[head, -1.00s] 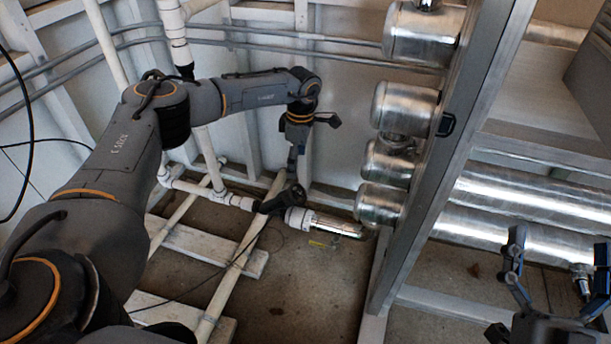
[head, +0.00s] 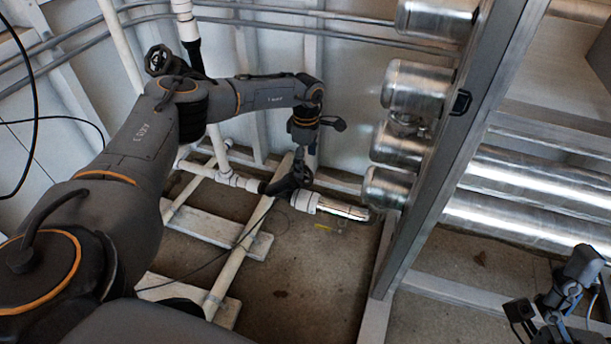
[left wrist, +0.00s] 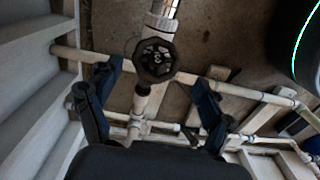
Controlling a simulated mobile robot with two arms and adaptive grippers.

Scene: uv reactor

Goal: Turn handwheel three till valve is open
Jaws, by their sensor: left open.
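In the left wrist view my left gripper (left wrist: 161,76) is open, one finger on each side of the wheel, with nothing held. I cannot tell contact. My right gripper (head: 552,297) is at the lower right.
A second black handwheel (head: 158,60) shows behind my left arm on an upright pipe. Metal cylinders (head: 415,85) and a steel post (head: 440,150) stand right of the wheel. White pipes and beams (head: 215,233) cross the floor.

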